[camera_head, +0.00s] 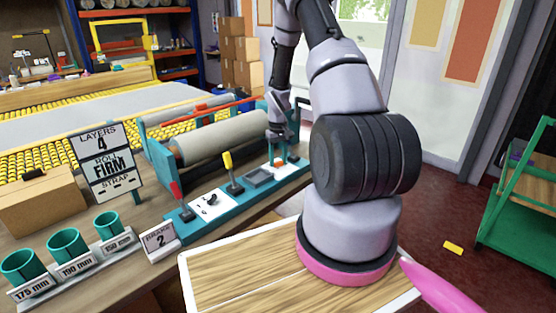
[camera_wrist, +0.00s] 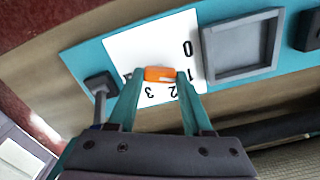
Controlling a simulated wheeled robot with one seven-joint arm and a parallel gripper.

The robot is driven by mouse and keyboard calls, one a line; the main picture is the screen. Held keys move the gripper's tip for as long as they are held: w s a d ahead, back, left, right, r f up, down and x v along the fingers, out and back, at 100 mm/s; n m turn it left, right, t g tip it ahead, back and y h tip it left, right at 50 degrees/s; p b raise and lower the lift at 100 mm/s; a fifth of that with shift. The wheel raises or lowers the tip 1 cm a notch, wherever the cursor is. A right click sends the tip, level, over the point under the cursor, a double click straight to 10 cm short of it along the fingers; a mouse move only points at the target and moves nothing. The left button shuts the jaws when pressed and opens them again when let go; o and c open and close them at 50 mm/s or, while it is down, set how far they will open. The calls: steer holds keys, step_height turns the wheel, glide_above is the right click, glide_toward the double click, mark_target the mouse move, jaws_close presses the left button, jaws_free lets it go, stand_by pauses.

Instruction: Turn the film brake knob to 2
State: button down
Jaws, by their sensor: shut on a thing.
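The film brake knob is a small orange bar (camera_wrist: 160,74) on a white dial plate (camera_wrist: 150,45), which carries black numerals 0, 1, 2 and 3. Numerals 2 and 3 sit below the knob in the wrist view, and 1 and 0 to its right. My gripper (camera_wrist: 161,75) is shut on the knob, one teal finger at each end. Which numeral the knob points to is unclear. In the head view the orange knob (camera_head: 279,163) shows small under my gripper (camera_head: 279,158), at the teal panel's right end. A card (camera_head: 160,240) reads "BRAKE 2".
The teal panel also bears a red-handled lever (camera_head: 176,190), a black knob (camera_head: 211,200), a yellow-handled lever (camera_head: 228,161) and a grey recess (camera_head: 258,177). A grey roller (camera_head: 220,138) lies behind. Teal cups (camera_head: 67,245), a box (camera_head: 42,200) and a sign (camera_head: 107,162) stand left.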

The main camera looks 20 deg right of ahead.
mark_target(279, 161)
steer(key=m, duration=0.5)
steer(key=shift+m, duration=0.3)
steer(key=m, duration=0.5)
steer(key=shift+m, duration=0.3)
steer(key=shift+d, duration=0.1)
steer(key=shift+c, duration=1.6)
jaws_free()
step_height(279, 161, up, 11)
steer(key=shift+f, duration=0.1)
